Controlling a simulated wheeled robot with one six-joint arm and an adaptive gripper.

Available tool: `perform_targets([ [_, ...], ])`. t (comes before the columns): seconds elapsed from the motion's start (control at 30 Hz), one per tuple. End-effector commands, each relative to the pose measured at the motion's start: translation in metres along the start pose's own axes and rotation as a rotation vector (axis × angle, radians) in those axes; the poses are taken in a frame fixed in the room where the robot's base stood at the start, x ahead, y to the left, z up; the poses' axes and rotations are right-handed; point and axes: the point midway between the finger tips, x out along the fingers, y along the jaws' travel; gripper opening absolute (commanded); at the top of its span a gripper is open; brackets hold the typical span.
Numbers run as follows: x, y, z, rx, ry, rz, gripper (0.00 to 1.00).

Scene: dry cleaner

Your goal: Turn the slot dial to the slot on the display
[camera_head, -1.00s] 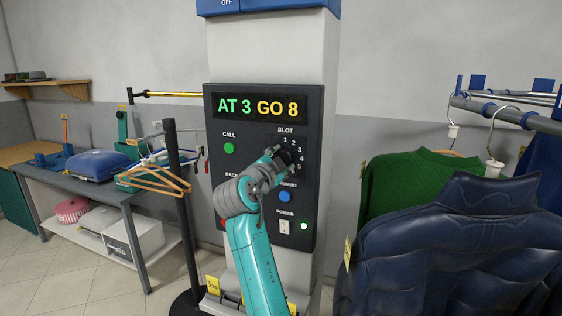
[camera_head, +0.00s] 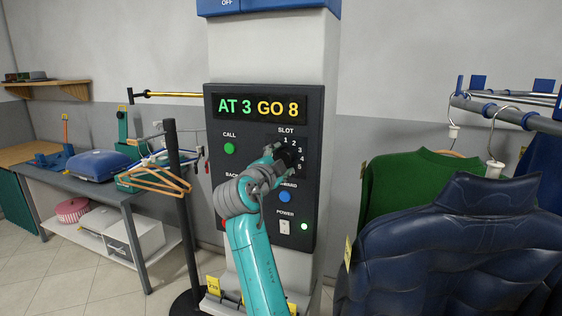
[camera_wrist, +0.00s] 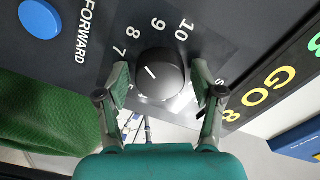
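The slot dial (camera_wrist: 165,82) is a round black knob with a white pointer line, seen in the wrist view. The line slants to the upper left, roughly toward 7 and 8; its exact reading is unclear. My gripper (camera_wrist: 160,88) has one finger on each side of the dial, with small gaps showing. In the head view my gripper (camera_head: 288,155) is at the slot scale and hides the dial; numbers 1 to 5 show. The display (camera_head: 260,107) reads "AT 3" in green and "GO 8" in yellow.
On the dark panel (camera_head: 215,150) are a green CALL button (camera_head: 229,149), a blue FORWARD button (camera_head: 285,197) and a power switch (camera_head: 285,227) beside a lit green lamp. A dark post (camera_head: 181,200) stands left. A navy jacket (camera_head: 440,250) and green sweater (camera_head: 405,185) hang right.

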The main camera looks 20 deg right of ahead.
Motion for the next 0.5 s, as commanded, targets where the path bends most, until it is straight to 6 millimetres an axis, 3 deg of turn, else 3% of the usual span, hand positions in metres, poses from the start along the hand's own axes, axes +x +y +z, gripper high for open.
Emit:
perform_targets([
  [0.33,-0.001,0.0,0.0,0.0,0.0,0.0,0.78],
  [0.5,-0.016,0.0,0.001,0.0,-0.001,-0.002,0.78],
])
